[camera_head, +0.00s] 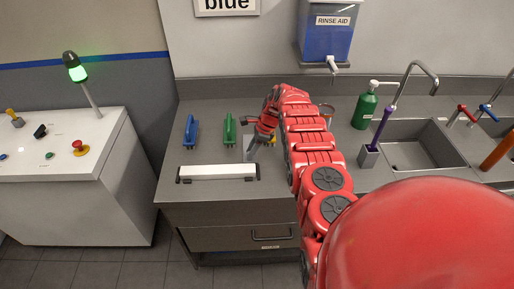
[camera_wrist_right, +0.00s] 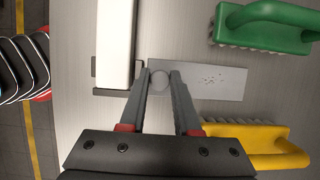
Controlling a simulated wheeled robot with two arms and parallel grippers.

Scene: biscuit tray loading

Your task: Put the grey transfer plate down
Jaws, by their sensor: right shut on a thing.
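The grey transfer plate (camera_wrist_right: 215,82) is a flat light-grey rectangle with a round knob and small marks on its face. In the right wrist view it lies against the grey counter, though I cannot tell if it touches fully. In the head view a part of the plate (camera_head: 247,143) shows below my right gripper (camera_head: 256,146). In the wrist view my right gripper (camera_wrist_right: 161,73) has its two fingers on either side of the plate's knob, shut on it. My left gripper is not in view.
A white bar in dark end holders (camera_head: 218,172) stands near the counter's front, close beside the plate. Green (camera_head: 229,131) and blue (camera_head: 191,132) brushes stand left; a yellow brush (camera_wrist_right: 250,140) is close by. The sink (camera_head: 420,150) is right. Counter between the bar and brushes is bare.

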